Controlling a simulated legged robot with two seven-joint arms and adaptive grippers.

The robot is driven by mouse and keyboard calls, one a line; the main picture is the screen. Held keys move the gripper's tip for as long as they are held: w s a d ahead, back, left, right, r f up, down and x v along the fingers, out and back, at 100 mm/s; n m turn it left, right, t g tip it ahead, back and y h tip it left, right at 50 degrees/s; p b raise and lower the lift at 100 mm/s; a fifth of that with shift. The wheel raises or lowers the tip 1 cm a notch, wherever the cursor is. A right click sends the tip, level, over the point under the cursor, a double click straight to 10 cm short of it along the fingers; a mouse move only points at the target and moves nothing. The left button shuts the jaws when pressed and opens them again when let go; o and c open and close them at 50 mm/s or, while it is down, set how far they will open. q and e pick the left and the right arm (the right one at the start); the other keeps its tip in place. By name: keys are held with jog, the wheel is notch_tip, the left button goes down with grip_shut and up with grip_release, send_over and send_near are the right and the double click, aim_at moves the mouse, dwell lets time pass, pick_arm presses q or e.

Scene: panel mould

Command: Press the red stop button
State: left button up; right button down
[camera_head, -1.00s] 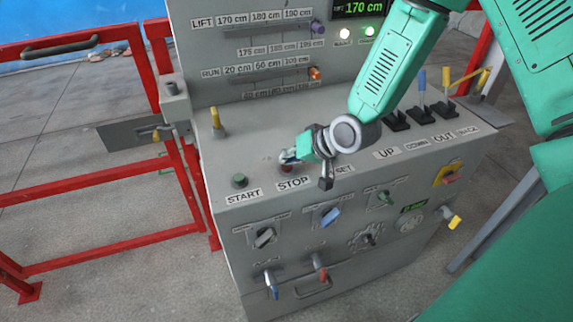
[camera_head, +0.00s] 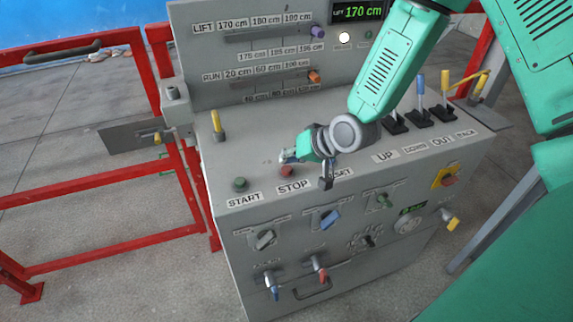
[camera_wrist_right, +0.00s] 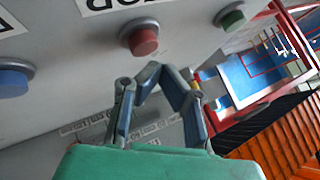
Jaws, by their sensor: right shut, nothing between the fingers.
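The red stop button (camera_head: 287,172) sits on the grey panel's sloped top, just above the STOP label (camera_head: 293,186). In the right wrist view the red button (camera_wrist_right: 143,41) stands in a grey collar, just past the fingertips. My right gripper (camera_head: 287,157) is shut and empty, its tips very close to the button in the head view. In the wrist view the fingers of my right gripper (camera_wrist_right: 155,68) meet at the tips, and a small gap to the button seems to show. My left gripper is not in view.
A green START button (camera_head: 240,184) is left of the stop button. A blue button (camera_wrist_right: 14,79) shows in the wrist view. A yellow-handled lever (camera_head: 217,124) and black-based levers (camera_head: 420,112) rise from the panel. Red railings (camera_head: 100,183) stand at left.

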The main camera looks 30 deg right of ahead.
aim_at(288, 170)
dwell(0.3)
notch_tip(288, 170, up, 5)
jog(key=p, duration=0.4)
dwell(0.7)
jog(key=shift+s+f, duration=0.1)
jog(key=shift+f, duration=0.1)
jog(key=s+a+f+n+g+h, duration=0.1)
jog(key=s+f+g, duration=0.2)
jog(key=s+f, duration=0.55)
jog(key=s+a+f+n+g+h, duration=0.1)
jog(key=s+f+n+g, duration=0.2)
jog(key=s, duration=1)
jog(key=s+a+f+g+h, duration=0.1)
jog(key=s+f+g, duration=0.2)
jog(key=s+f, duration=0.6)
notch_tip(288, 170, down, 14)
jog(key=n+t+b, duration=0.1)
jog(key=b, duration=1.6)
jog(key=shift+w+a+r, duration=0.15)
jog(key=shift+w+a, duration=0.1)
jog(key=shift+w, duration=0.2)
